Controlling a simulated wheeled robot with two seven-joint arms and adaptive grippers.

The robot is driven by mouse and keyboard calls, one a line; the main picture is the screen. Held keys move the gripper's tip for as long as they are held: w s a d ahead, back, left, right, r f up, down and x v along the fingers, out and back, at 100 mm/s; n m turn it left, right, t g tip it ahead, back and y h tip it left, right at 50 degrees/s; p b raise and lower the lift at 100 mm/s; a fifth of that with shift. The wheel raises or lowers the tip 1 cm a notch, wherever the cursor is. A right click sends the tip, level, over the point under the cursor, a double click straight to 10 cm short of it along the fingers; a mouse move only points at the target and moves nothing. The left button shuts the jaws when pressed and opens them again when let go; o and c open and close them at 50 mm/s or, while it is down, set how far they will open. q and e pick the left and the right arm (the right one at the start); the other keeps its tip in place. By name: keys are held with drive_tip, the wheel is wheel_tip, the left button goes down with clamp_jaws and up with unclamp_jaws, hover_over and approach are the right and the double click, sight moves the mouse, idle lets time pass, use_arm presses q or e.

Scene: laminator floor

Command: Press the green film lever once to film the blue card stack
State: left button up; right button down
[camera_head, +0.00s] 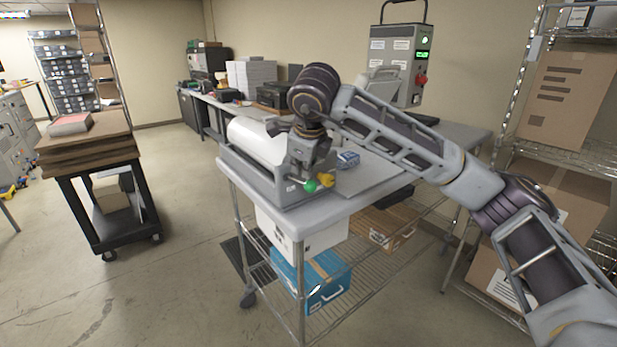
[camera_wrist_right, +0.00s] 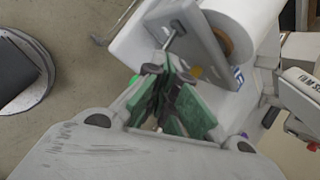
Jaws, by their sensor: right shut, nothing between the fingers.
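The green film lever's round knob (camera_head: 310,185) shows at the near end of the grey laminator (camera_head: 262,182), with a yellow knob (camera_head: 326,180) beside it. The blue card stack (camera_head: 347,159) lies on the table just right of the laminator; a blue-and-white edge of it (camera_wrist_right: 238,76) shows in the right wrist view. My right gripper (camera_head: 302,172) points down, shut and empty, just above the green knob. I cannot tell whether it touches the knob. My left gripper is out of view.
A white film roll (camera_head: 256,138) sits on the laminator. A grey control box (camera_head: 397,65) with a red button stands at the table's back. A cardboard-laden cart (camera_head: 90,160) stands left, a wire shelf with boxes (camera_head: 565,100) right. Floor between cart and table is clear.

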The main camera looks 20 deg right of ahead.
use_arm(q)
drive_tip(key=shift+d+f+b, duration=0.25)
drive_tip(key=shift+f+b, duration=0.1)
use_arm(e)
drive_tip(key=shift+s+f, duration=0.1)
drive_tip(key=shift+f, duration=0.3)
idle(0.4)
drive_tip(key=shift+r, duration=0.1)
idle(0.5)
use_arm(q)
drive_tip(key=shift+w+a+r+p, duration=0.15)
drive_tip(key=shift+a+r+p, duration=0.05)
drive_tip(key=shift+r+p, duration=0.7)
use_arm(e)
drive_tip(key=r, duration=0.1)
drive_tip(key=w+r, duration=0.1)
drive_tip(key=r, duration=0.1)
drive_tip(key=shift+a, duration=0.15)
